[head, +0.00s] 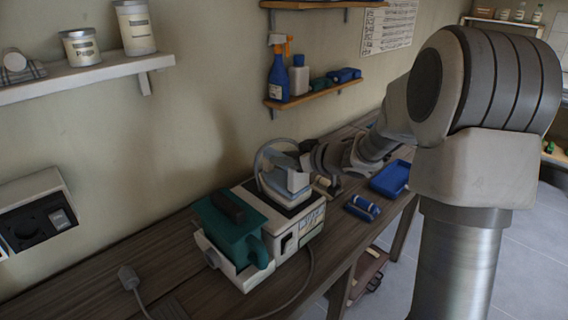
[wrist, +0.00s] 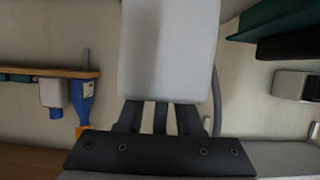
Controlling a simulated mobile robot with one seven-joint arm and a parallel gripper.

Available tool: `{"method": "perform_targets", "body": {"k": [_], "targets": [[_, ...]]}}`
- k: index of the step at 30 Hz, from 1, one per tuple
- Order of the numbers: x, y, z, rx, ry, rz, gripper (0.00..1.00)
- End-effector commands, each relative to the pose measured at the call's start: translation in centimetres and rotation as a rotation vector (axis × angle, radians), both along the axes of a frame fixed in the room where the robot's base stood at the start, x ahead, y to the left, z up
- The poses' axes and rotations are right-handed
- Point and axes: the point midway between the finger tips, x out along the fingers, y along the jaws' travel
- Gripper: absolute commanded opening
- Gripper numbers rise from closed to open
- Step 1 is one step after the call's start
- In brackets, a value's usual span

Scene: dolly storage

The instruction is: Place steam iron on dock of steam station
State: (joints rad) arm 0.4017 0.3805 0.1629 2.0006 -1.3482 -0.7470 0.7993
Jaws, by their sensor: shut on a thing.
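The steam station (head: 307,223) stands on the wooden bench, with a white body, a dark top dock (head: 268,206) and a teal water tank (head: 226,232) at its left. The steam iron (head: 285,184), pale blue and white, is over the dock at the station's far right part. I cannot tell if it touches the dock. My gripper (head: 304,162) comes from the right and is shut on the iron. In the wrist view, a pale grey part of the iron (wrist: 170,50) fills the upper middle beyond my gripper's fingers (wrist: 153,117). The fingertips are hidden behind it.
A grey hose (head: 262,156) loops up behind the iron. A cable with a plug (head: 127,277) lies on the bench (head: 170,262) at the left. A blue tray (head: 391,179) and blue rolls (head: 362,207) lie to the right. Wall shelves hold cans (head: 81,47) and a spray bottle (head: 278,75).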

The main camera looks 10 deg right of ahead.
Motion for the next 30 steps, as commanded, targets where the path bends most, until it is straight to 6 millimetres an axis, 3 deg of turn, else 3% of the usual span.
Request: {"method": "perform_targets", "body": {"k": [11,12,16,27,30], "targets": [[0.1,0.0,-0.1,0.002,-0.005,0.000,0.00],[0.0,0.0,-0.2,0.001,-0.002,0.000,0.40],[0.0,0.0,-0.2,0.000,-0.002,0.000,0.64],[0.0,0.0,0.3,-0.002,-0.003,0.000,0.65],[-0.9,-0.8,0.9,-0.001,-0.003,-0.002,0.65]]}}
